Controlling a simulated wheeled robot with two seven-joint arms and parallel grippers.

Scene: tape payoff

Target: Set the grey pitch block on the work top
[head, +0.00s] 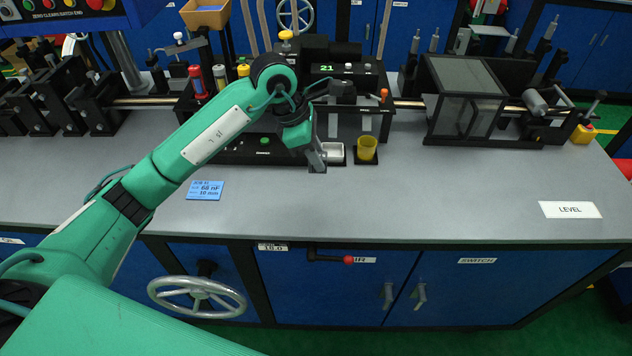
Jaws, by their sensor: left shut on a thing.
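My left arm reaches in from the left, and my left gripper (317,162) points down over the back of the grey work top (400,200). It is shut on a small grey piece, which I take to be the grey pitch block; wrist and fingers hide most of it, so its outline is unclear. I cannot tell whether the piece touches the work top. My right gripper is not in view.
Machine units line the back, including a dark clear-sided box (465,95). A blue card (205,190) and LEVEL label (570,210) lie on the top. The front middle is clear.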

